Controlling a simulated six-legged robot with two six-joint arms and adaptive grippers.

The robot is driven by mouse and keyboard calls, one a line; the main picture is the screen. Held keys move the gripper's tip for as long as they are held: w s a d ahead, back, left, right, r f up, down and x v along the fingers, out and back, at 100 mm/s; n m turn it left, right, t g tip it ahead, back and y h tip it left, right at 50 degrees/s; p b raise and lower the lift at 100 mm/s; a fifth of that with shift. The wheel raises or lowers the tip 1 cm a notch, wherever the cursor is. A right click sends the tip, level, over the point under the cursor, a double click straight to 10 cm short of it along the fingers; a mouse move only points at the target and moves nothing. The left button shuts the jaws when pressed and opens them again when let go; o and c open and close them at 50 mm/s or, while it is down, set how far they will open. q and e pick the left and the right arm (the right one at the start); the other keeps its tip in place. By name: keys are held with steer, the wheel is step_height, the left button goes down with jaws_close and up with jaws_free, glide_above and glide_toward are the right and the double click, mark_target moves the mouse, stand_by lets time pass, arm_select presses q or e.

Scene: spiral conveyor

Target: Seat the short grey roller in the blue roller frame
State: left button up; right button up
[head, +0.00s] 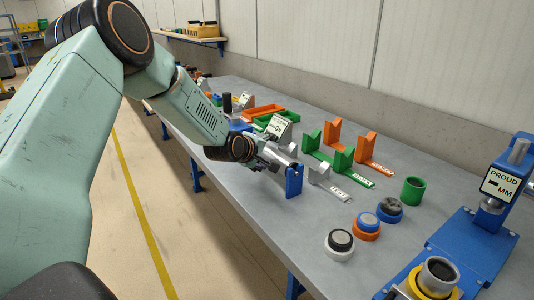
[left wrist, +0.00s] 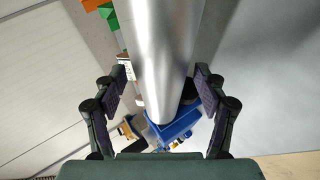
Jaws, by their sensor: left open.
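The short grey roller (head: 279,156) shows as a bright metal cylinder at the end of my left gripper (head: 268,162). In the left wrist view the roller (left wrist: 165,45) runs between the two dark fingers. Those fingers stand open with a gap on each side of it. The blue roller frame shows as a blue upright (head: 294,181) below the roller's right end. My gripper hides the rest of the frame. I cannot tell whether the roller rests fully in it. A blue part also shows below the roller in the left wrist view. My right gripper is not in view.
Green and orange brackets (head: 363,154) and a grey bracket (head: 327,182) stand right of the frame. Several ringed cylinders (head: 340,243) and a green cup (head: 413,190) are nearer. A blue press (head: 483,240) labelled PROUD stands at the right. The grey table (head: 270,215) is bare along its front.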

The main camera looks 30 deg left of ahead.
arm_select(q)
steer(key=shift+s, duration=0.1)
steer(key=v, duration=1.1)
steer(key=shift+s+r, duration=0.25)
steer(key=shift+s, duration=0.05)
stand_by(0.7)
